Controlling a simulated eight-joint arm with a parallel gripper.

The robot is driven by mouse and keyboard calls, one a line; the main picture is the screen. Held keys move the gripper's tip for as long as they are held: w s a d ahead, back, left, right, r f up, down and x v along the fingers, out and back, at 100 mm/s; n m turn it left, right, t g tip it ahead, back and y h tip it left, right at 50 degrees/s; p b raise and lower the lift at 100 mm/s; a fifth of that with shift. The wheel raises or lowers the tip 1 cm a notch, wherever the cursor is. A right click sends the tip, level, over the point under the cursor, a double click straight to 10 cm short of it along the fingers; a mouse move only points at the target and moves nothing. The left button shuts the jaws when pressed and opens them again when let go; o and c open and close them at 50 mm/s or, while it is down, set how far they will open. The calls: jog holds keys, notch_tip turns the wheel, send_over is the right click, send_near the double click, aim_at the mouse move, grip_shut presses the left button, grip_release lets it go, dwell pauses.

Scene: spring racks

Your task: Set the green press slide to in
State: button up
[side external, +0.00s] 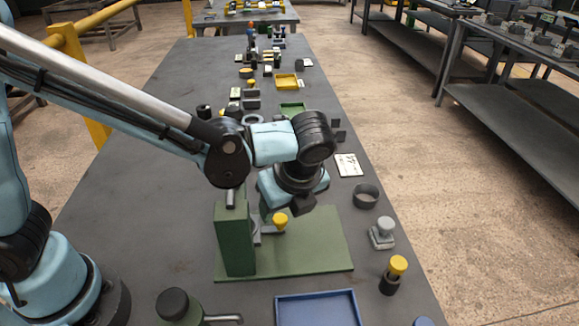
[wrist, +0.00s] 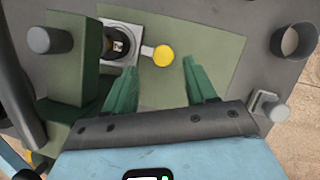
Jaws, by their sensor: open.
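The green press has an upright column (side external: 235,240) on a flat green base plate (side external: 325,255); the column also shows in the wrist view (wrist: 68,65). A grey slide (wrist: 122,42) sits beside the column, holding a dark part with a brass-coloured centre. A short grey bar on the slide ends in a yellow knob (wrist: 163,55), pointing away from the column. The knob (side external: 280,219) shows below my wrist in the side view. My gripper (wrist: 160,64) is open, its two green fingers spread on either side of the knob. Contact cannot be told.
A blue tray (side external: 318,296) lies in front of the press. A dark ring (side external: 365,196), a grey-capped block (side external: 382,233) and a yellow-topped cylinder (side external: 393,275) stand along the right table edge. A dark-knobbed lever fixture (side external: 178,305) is front left. More parts stand behind.

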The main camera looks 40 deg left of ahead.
aim_at(280, 218)
jog(key=v, duration=0.7)
jog(key=shift+r, duration=0.25)
jog(key=shift+f, duration=0.1)
jog(key=x, duration=1.2)
jog(key=shift+d, duration=0.15)
jog(key=shift+w+d, duration=0.15)
dwell(0.4)
